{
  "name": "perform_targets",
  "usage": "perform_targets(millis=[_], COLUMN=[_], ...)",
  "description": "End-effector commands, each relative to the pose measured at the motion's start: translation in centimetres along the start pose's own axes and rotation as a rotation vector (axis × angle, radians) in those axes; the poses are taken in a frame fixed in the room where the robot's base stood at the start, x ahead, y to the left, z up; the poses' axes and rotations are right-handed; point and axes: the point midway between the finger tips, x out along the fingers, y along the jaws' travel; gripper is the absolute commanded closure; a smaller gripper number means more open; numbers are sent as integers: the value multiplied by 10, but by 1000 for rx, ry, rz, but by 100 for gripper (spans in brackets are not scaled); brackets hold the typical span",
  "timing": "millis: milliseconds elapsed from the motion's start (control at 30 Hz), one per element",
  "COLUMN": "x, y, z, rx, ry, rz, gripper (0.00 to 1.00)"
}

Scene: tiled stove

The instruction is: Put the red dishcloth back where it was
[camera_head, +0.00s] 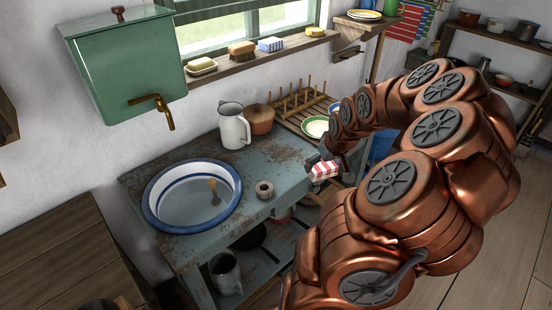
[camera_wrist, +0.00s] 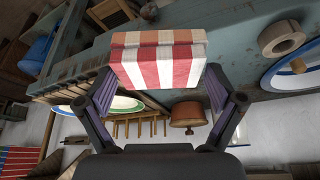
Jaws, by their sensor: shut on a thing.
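The red-and-white striped dishcloth (camera_head: 325,170) is a small folded block. It is held beside the right end of the blue-grey washstand (camera_head: 187,150). In the wrist view the dishcloth (camera_wrist: 160,62) sits between the two fingers of my gripper (camera_wrist: 160,85), which is shut on it. In the head view my gripper (camera_head: 324,160) is partly hidden by the dishcloth and my copper-coloured arm. I cannot tell the exact gap between the dishcloth and the washstand.
The windowsill (camera_head: 225,62) holds a soap dish (camera_head: 201,67), a brush (camera_head: 241,49), a blue-striped cloth (camera_head: 271,44) and a yellow block (camera_head: 315,32). The washstand carries a basin (camera_head: 193,198), a white jug (camera_head: 234,126), a brown pot (camera_head: 261,120) and a dish rack (camera_head: 300,112). A brown ring (camera_head: 264,189) lies near its front edge.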

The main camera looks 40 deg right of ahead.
Motion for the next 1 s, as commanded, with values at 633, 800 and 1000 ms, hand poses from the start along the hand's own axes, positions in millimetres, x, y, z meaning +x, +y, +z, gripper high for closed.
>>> perform_targets(millis=[633,800,1000], x=[33,46,60], y=[-40,-57,-71], z=[-61,-86,-106], rx=[0,0,3], ry=[-14,-10,-11], rz=[10,10,10], gripper=[48,48,48])
